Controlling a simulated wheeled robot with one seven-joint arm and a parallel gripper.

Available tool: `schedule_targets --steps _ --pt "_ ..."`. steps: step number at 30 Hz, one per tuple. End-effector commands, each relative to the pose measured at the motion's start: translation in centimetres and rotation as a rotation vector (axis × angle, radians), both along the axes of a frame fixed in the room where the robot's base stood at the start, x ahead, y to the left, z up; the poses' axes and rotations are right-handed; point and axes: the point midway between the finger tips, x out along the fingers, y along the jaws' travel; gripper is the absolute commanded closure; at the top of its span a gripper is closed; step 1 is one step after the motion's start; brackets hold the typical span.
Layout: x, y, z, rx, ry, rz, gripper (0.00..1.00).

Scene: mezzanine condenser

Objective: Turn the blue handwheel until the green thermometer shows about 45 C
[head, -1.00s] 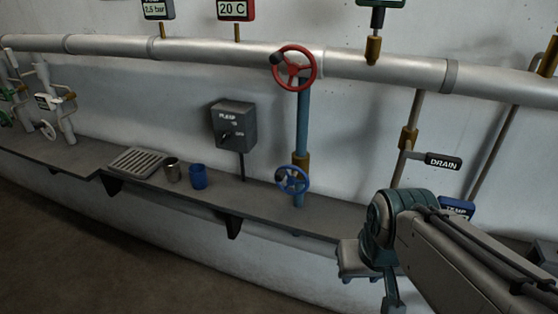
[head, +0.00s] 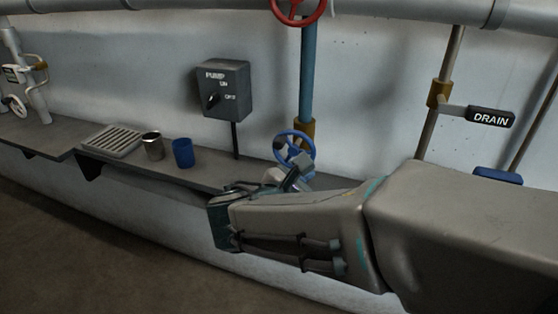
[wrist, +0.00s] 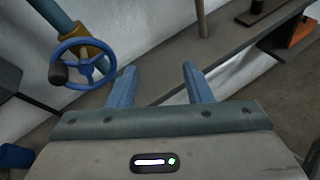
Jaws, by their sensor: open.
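The blue handwheel (head: 297,150) sits low on a blue vertical pipe, below a brass collar, with a dark knob on its rim. In the wrist view the handwheel (wrist: 87,68) is at upper left, beside and apart from the left finger. My gripper (wrist: 159,70) is open and empty, its two blue fingers spread over the shelf. In the head view my gripper (head: 289,177) is just in front of and below the wheel, partly hidden by my arm and overlapping the wheel's lower edge. The green thermometer is out of view, so its reading cannot be seen.
A red handwheel (head: 298,8) is higher on the same pipe. A pump switch box (head: 224,90), a metal cup (head: 153,146), a blue cup (head: 183,153) and a grate (head: 111,140) are left of the wheel. A DRAIN handle (head: 490,118) juts out at right.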

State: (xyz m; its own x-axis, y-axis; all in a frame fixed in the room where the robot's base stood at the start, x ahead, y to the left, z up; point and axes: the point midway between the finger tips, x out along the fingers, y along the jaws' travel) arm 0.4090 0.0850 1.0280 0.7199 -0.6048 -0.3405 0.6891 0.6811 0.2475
Motion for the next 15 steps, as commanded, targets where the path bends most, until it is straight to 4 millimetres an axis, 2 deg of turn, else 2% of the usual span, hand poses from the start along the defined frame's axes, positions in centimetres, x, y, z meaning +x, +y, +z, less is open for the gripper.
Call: schedule_targets --steps 1,3,7,11,15 --pt "0.6 2.5 -1.1 -0.095 -0.014 0.094 0.54" --pt "1.2 5.3 -0.7 -0.217 -0.042 0.200 0.54" --pt "1.4 9.6 0.0 -0.377 -0.096 0.334 0.54" --pt "1.4 11.6 0.4 -0.451 -0.126 0.393 0.54" --pt "2.3 11.7 0.7 -0.467 -0.133 0.403 0.54"
